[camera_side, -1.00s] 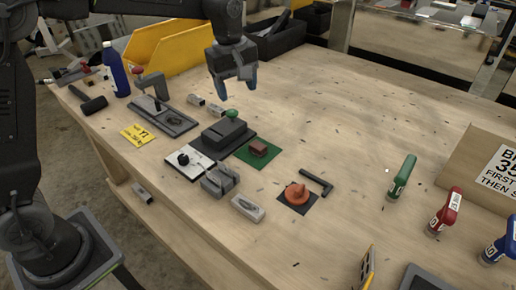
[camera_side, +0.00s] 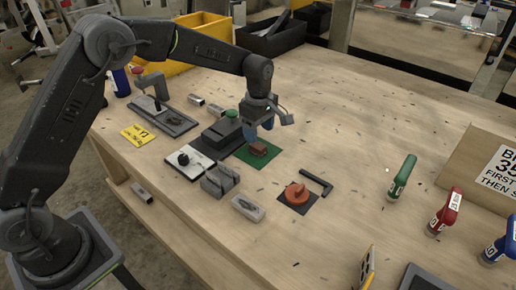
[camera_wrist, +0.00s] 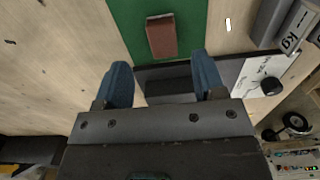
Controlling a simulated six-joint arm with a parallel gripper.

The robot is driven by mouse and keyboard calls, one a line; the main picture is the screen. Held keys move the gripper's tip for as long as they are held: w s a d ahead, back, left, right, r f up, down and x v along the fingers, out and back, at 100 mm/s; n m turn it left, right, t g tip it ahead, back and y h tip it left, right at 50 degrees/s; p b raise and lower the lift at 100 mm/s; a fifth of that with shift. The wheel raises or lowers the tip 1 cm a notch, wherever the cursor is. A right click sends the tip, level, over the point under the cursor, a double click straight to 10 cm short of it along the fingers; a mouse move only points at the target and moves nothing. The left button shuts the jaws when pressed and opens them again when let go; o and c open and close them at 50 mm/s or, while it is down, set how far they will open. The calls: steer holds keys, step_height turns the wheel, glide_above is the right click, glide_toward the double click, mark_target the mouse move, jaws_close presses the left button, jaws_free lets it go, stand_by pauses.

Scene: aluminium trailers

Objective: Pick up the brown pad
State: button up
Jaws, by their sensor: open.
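The brown pad (camera_side: 258,148) is a small reddish-brown block lying on a green mat (camera_side: 267,162) on the wooden bench. In the wrist view the brown pad (camera_wrist: 161,36) lies on the green mat (camera_wrist: 197,30), ahead of my fingertips and roughly between their lines. My gripper (camera_side: 259,131) is open and empty, pointing down just above and behind the pad in the side view. In the wrist view the two blue fingers of my gripper (camera_wrist: 163,75) are spread apart, not touching the pad.
A dark stepped block with a green knob (camera_side: 231,114) stands beside the mat, close to my gripper. An orange knob (camera_side: 297,193) on a dark plate and a black L-shaped key (camera_side: 318,183) lie in front. Grey blocks (camera_side: 220,180) are nearby.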

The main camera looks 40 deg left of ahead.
mark_target(258, 145)
steer(key=shift+s+f, duration=0.2)
steer(key=shift+f, duration=2.5)
steer(key=shift+c, duration=0.5)
steer(key=c, duration=0.9)
